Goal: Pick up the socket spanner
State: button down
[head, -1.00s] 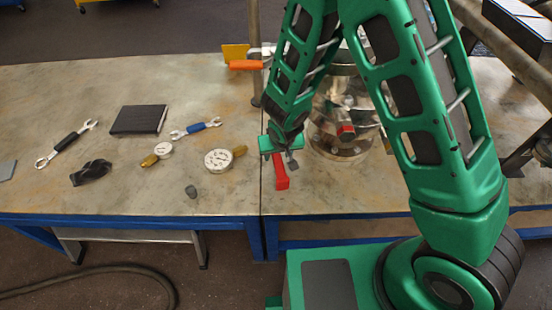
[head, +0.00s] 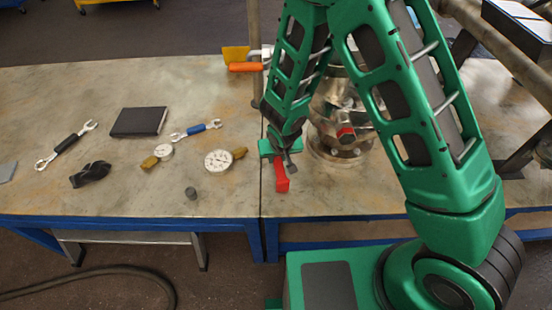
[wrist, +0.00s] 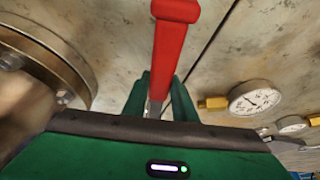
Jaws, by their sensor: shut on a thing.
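The socket spanner (head: 282,181) shows as a red handle with a short grey metal part, at the near end of my arm by the gap between the two table tops. In the wrist view the red handle (wrist: 174,45) points away from my gripper. My gripper (wrist: 160,100) has its green fingers shut on the metal part, close to the handle. It also shows in the head view (head: 285,150). The far end of the spanner is hidden by the fingers and palm. I cannot tell whether the spanner touches the table.
A flanged metal vessel (head: 342,140) stands just right of my gripper. To the left on the table (head: 120,195) lie dial gauges (head: 218,160), blue-handled (head: 196,130) and black-handled (head: 67,144) spanners, and a black notebook (head: 139,121). An orange-handled tool (head: 247,67) is at the back.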

notch_tip(320, 180, up, 4)
jog(key=shift+r, duration=0.2)
jog(key=s+a+r, duration=0.6)
jog(key=s+a, duration=0.2)
jog(key=shift+s+r, duration=0.25)
jog(key=shift+r, duration=0.05)
jog(key=shift+d, duration=0.1)
